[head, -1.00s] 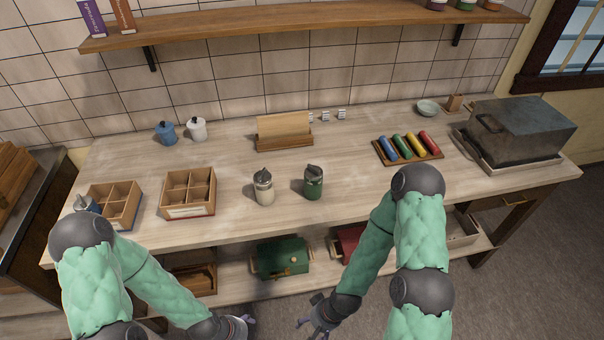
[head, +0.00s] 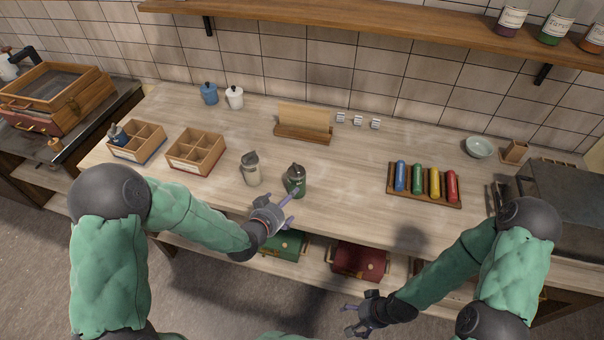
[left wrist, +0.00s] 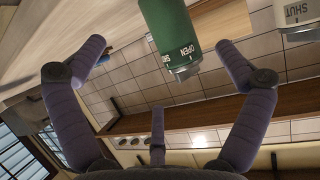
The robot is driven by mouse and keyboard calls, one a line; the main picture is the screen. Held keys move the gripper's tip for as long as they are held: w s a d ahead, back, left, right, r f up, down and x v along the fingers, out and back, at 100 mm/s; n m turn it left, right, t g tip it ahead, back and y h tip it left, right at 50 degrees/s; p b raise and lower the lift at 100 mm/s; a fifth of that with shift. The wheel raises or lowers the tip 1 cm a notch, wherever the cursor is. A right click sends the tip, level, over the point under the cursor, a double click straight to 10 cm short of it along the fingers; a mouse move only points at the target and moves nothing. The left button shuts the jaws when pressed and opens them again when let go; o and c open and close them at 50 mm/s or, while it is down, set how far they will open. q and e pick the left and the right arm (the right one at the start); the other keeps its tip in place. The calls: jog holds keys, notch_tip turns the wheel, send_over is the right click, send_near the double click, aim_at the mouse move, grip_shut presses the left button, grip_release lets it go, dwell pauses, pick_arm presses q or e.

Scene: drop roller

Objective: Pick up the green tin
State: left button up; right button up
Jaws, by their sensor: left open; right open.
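The green tin (head: 296,181), with a dark, pointed top, stands upright near the counter's front edge. My left gripper (head: 290,208) is open just in front of it, with one finger overlapping its lower part in the head view. In the left wrist view the green tin (left wrist: 172,32) appears upside down, marked "OPEN" and "SHUT", beyond the spread fingers of the left gripper (left wrist: 160,52); I cannot tell if they touch it. My right gripper (head: 362,316) is open and empty, low in front of the counter.
A cream tin (head: 250,170) stands close left of the green one. A rack of coloured rollers (head: 425,185) lies to the right, with bare counter (head: 345,175) between. Wooden divided boxes (head: 196,152) are at left. A red box (head: 360,262) sits on the lower shelf.

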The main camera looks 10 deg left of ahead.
aim_at(296, 186)
pick_arm(q)
jog(key=shift+t, duration=0.3)
jog(key=shift+w+r+b+x, duration=0.1)
jog(key=shift+r+b+x, duration=0.1)
jog(key=shift+x, duration=1.65)
jog(key=shift+w+r+b+x, duration=0.1)
jog(key=shift+r+b+x, duration=0.1)
jog(key=shift+x, duration=1.6)
jog(key=shift+r+b+x, duration=0.1)
jog(key=shift+b+x, duration=0.1)
jog(key=shift+x, duration=1.65)
jog(key=c, duration=1.2)
